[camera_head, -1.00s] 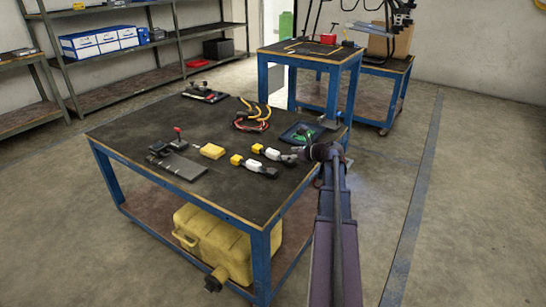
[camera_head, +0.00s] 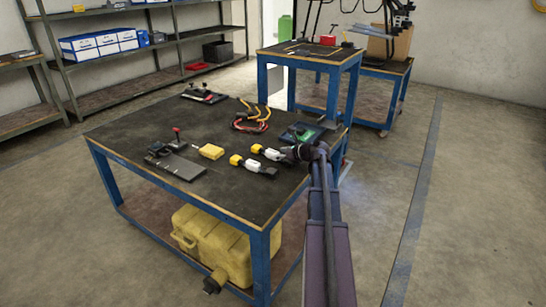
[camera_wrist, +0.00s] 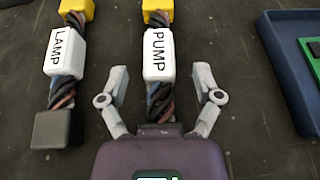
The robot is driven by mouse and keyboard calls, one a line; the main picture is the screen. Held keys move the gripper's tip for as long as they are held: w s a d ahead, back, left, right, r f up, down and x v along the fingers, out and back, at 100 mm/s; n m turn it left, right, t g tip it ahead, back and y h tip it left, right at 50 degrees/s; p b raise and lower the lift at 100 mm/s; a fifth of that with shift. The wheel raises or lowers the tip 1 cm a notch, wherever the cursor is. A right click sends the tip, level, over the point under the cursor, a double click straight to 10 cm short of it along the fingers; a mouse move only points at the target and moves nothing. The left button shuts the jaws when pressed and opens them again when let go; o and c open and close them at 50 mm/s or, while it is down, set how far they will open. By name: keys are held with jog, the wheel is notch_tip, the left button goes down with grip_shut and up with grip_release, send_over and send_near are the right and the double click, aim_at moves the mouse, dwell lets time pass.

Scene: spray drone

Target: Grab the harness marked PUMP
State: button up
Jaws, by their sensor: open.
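The PUMP harness (camera_wrist: 158,55) lies on the dark table top, with a white label block, a yellow connector at its far end and twisted dark and red wires. In the head view it is the farther of two harnesses (camera_head: 269,153). My gripper (camera_wrist: 160,76) is open, with one finger on each side of the PUMP harness, apart from it. The harness's near end is hidden by my gripper body. My gripper also shows in the head view (camera_head: 292,153), at the harness's right end. The LAMP harness (camera_wrist: 62,52) lies parallel to the left, with a black end block.
A blue tray (camera_wrist: 285,75) with a green board lies right of the PUMP harness. A yellow block (camera_head: 211,151), a joystick device (camera_head: 176,166) and looped red and yellow cables (camera_head: 255,117) share the table. A second blue-framed table (camera_head: 310,55) stands behind.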

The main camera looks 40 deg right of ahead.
jog(key=shift+c, duration=0.2)
grip_shut()
dwell(0.3)
jog(key=shift+r, duration=0.15)
notch_tip(320, 180, up, 3)
jog(key=p, duration=0.3)
jog(key=shift+r+p, duration=0.2)
jog(key=shift+p, duration=0.1)
jog(key=s+d, duration=0.2)
jog(key=s, duration=0.5)
jog(key=s+d+r+p, duration=0.1)
jog(key=s+d, duration=0.1)
jog(key=s, duration=0.6)
jog(key=shift+s+d+r, duration=0.2)
jog(key=shift+d, duration=0.2)
